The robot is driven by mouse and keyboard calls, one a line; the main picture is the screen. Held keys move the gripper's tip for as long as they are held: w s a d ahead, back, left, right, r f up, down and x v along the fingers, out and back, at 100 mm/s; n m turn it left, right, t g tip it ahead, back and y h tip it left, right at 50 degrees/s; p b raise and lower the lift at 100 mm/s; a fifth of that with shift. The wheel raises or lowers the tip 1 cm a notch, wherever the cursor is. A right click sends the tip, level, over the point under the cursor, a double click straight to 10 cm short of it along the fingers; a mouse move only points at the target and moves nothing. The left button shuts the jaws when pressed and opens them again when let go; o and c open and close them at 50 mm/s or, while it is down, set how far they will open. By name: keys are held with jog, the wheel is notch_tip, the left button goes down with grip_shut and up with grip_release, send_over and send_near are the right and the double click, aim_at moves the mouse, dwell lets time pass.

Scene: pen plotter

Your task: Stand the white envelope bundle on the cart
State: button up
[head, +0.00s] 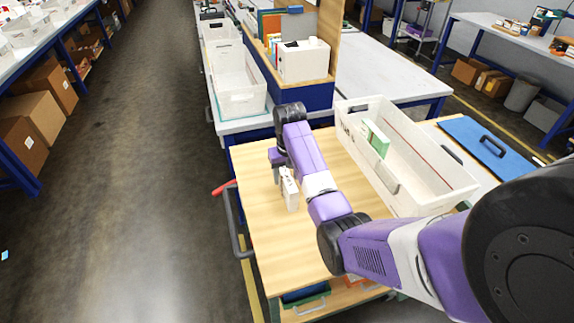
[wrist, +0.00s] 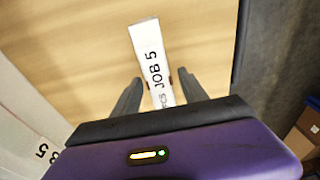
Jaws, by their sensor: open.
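The white envelope bundle (head: 291,194) appears to stand upright on the wooden top of the cart (head: 265,226). My gripper (head: 284,176) is at the bundle, above the left part of the cart top. In the wrist view my open gripper (wrist: 159,80) has one finger on each side of the bundle, with gaps visible between fingers and bundle. The bundle's near end is partly hidden by the gripper body, and its bottom edge is hard to see.
A long white bin (head: 437,172) holding a green and white item (head: 376,138) stands at the cart's right side. A blue board with a black handle (head: 487,138) lies beyond it. The cart's handle (head: 232,222) is at left. The cart's front left top is clear.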

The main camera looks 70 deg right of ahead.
jog(key=r, duration=0.6)
jog(key=shift+s+a+r, duration=0.25)
jog(key=shift+a+r, duration=0.05)
jog(key=shift+r, duration=0.1)
